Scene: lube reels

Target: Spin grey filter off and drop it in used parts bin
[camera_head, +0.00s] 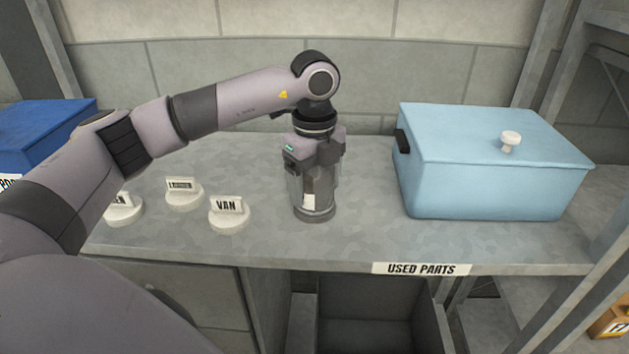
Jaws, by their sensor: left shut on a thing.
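The grey filter (311,204) stands upright on the metal bench, a dark grey cylinder with a pale label patch and a wider ring at its foot. Whether that ring is part of the filter or a mount under it, I cannot tell. My left gripper (313,185) points straight down over the filter and is shut on it, with a finger on either side. The gripper body hides the filter's top. The used parts bin (364,335) is an open grey box below the bench's front edge, under the "USED PARTS" label (421,269). My right gripper is out of view.
A light blue lidded box (485,190) with a white knob stands right of the filter. Several white round labelled stands, one reading "VAN" (229,214), sit to the left. A blue box (45,130) is at far left. Bare bench lies between the filter and light blue box.

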